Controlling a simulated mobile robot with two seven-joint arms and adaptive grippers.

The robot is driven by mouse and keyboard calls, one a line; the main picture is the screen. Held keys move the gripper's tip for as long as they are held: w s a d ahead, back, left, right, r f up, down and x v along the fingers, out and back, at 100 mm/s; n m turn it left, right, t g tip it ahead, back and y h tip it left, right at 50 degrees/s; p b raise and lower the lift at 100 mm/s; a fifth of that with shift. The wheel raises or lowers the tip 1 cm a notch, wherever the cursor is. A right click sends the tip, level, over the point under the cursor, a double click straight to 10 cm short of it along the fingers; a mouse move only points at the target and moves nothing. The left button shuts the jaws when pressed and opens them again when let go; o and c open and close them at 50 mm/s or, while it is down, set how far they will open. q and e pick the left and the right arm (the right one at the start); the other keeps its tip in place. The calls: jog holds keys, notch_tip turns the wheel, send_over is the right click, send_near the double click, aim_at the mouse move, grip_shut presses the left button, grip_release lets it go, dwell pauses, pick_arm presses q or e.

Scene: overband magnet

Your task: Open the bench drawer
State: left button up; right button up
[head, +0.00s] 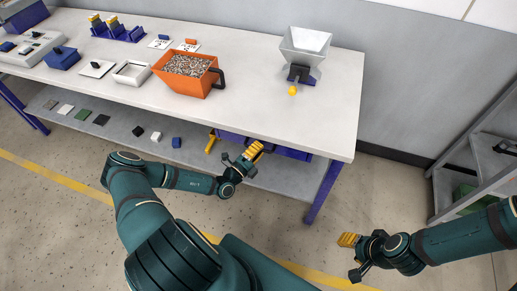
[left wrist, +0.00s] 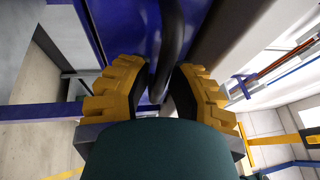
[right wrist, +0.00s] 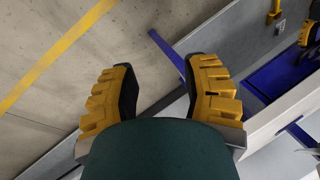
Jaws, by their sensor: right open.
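The blue bench drawer (head: 290,152) hangs under the front edge of the bench top, partly hidden by my left gripper (head: 254,150). In the left wrist view the drawer's blue front (left wrist: 135,40) is close, with a dark bar handle (left wrist: 170,45) running between the fingers. My left gripper's fingers (left wrist: 160,80) are spread, one to each side of the handle, with gaps showing; I cannot tell whether either touches it. My right gripper (head: 348,240) is open and empty over the floor right of the bench, and its spread fingers show in the right wrist view (right wrist: 165,85).
The bench top (head: 260,110) carries an orange bin (head: 187,85) of metal bits, a grey hopper (head: 304,50) and several small parts at left. A lower shelf (head: 110,128) holds small blocks. A grey rack (head: 480,150) stands at right. The floor in front is clear.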

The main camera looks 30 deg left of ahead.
pick_arm(q)
grip_shut()
jog(key=shift+s, duration=0.15)
jog(key=s+d+p, duration=0.2)
jog(key=s, duration=0.9)
jog(key=s+d+p, duration=0.2)
jog(key=s+d, duration=0.1)
jog(key=s, duration=0.8)
jog(key=shift+s+d, duration=0.2)
jog(key=shift+d, duration=0.05)
jog(key=o, duration=0.6)
grip_release()
jog(key=shift+c, duration=0.2)
